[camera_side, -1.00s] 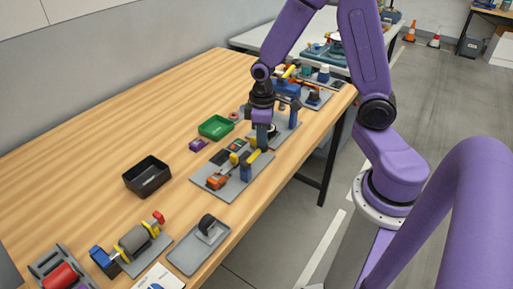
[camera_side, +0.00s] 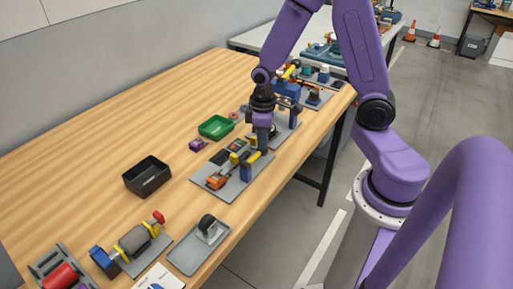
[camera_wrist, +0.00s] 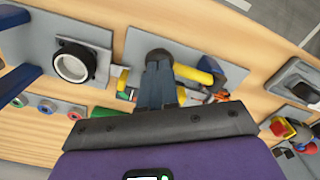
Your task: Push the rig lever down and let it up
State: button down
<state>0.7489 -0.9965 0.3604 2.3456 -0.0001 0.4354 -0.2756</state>
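The rig (camera_side: 222,188) is a grey plate on the wooden bench, with an orange part, a blue post (camera_side: 245,172) and a yellow lever (camera_side: 254,157). In the wrist view the yellow lever (camera_wrist: 207,72) lies just right of my fingertips. My gripper (camera_side: 262,149) points down at the lever's far end. Its two fingers are together in the wrist view (camera_wrist: 158,62), with nothing visible between them. The fingertips are at or very close to the lever; contact is partly hidden by the fingers.
A plate with a black-and-white ring (camera_wrist: 75,62) sits beside the rig. A green tray (camera_side: 216,127) and a black bin (camera_side: 147,176) stand on the bench. A grey plate with a black roller (camera_side: 198,247) is nearer the camera. Bare bench lies left of the trays.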

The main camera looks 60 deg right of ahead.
jog(key=shift+f, duration=0.8)
dwell(0.4)
jog(key=shift+r, duration=0.1)
dwell(0.5)
notch_tip(320, 180, up, 10)
dwell(1.4)
jog(key=s+a+r+n, duration=0.1)
jog(key=s+a+n, duration=0.2)
jog(key=s, duration=0.6)
jog(key=s+a+r+n, duration=0.2)
jog(key=s+a, duration=0.3)
jog(key=s, duration=0.5)
jog(key=shift+r+n, duration=0.15)
jog(key=shift+n, duration=0.65)
